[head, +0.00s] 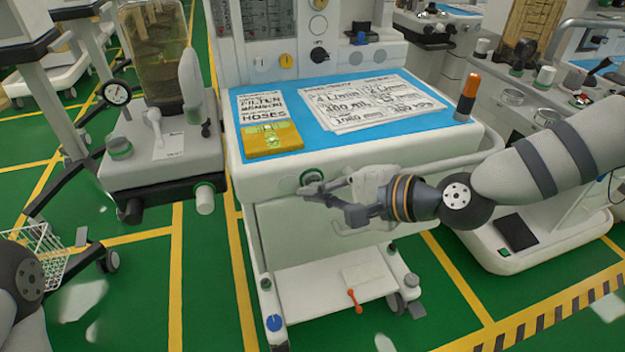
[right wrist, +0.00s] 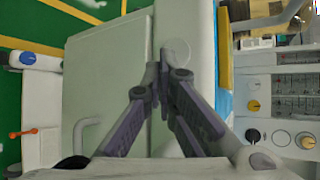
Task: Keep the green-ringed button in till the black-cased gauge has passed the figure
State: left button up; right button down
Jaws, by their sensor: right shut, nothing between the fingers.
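A round button (head: 311,176) with a green ring sits in the white front edge of the middle cart, partly hidden by my right gripper. My right gripper (head: 308,189) is shut and empty, its fingertips at the button. Whether they touch it or press it in, I cannot tell. In the right wrist view the shut fingertips (right wrist: 159,66) are close to the cart's front edge. The black-cased gauge (head: 117,93) has a white dial and stands left of the cart, by a suction unit; its reading is too small to tell. My left gripper is out of view.
The cart's blue top (head: 320,138) holds printed sheets (head: 370,100), a yellow pack (head: 271,139) and an orange-topped cylinder (head: 467,97). A lower shelf (head: 325,290) juts out below. Green floor is clear in front.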

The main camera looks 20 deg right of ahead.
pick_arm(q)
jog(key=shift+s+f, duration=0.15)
pick_arm(e)
jog(key=shift+w, duration=0.5)
dwell(0.5)
jog(key=shift+s, duration=0.1)
dwell(2.8)
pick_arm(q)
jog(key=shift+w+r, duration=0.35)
pick_arm(e)
jog(key=shift+s, duration=0.8)
